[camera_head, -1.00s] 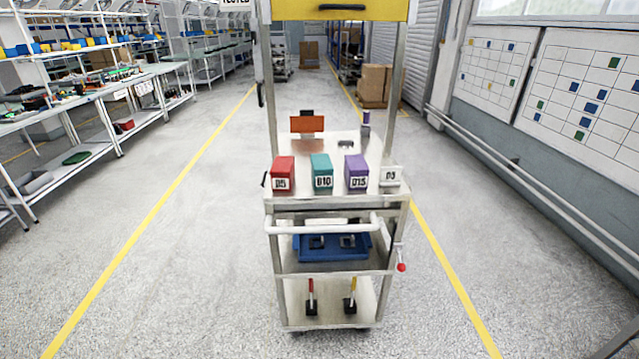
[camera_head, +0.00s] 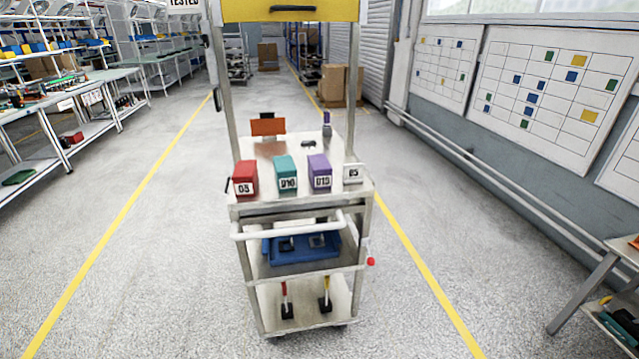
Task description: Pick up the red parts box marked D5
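The red parts box (camera_head: 245,178) marked D5 stands upright at the front left of the cart's top shelf (camera_head: 262,207). A teal box (camera_head: 286,173) marked D10 and a purple box (camera_head: 320,172) marked D15 stand in a row to its right. A small white card (camera_head: 353,173) with a black label stands at the shelf's front right corner. Neither of my grippers is in view.
The cart has a white push handle (camera_head: 290,228) in front, a blue tray (camera_head: 301,248) on its middle shelf and a yellow panel (camera_head: 290,11) on top. A bench (camera_head: 625,248) stands at the right edge. Floor around the cart is clear.

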